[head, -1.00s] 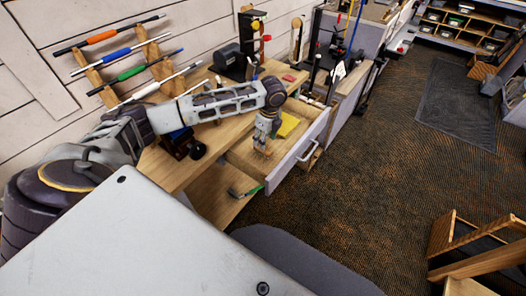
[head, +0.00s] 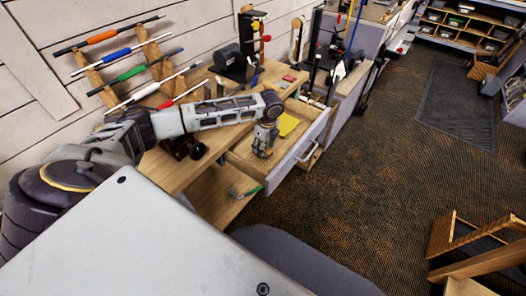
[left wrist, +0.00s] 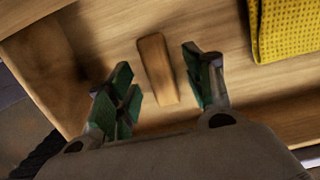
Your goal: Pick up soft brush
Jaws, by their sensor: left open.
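A small brown wooden block-shaped piece, which looks like the soft brush (left wrist: 152,58), lies on the drawer floor in the left wrist view. Its bristles are not visible. My left gripper (left wrist: 160,85) is open, with one green-padded finger on each side of the piece and gaps on both sides. I cannot tell whether the fingertips touch the drawer floor. In the head view my left gripper (head: 263,150) points down inside the open drawer (head: 306,140) and hides the piece. My right gripper is not in view.
A yellow cloth (left wrist: 288,28) lies in the drawer beside the gripper. The drawer's side walls are close by. A green-handled tool (head: 250,191) lies on the lower shelf (head: 222,200).

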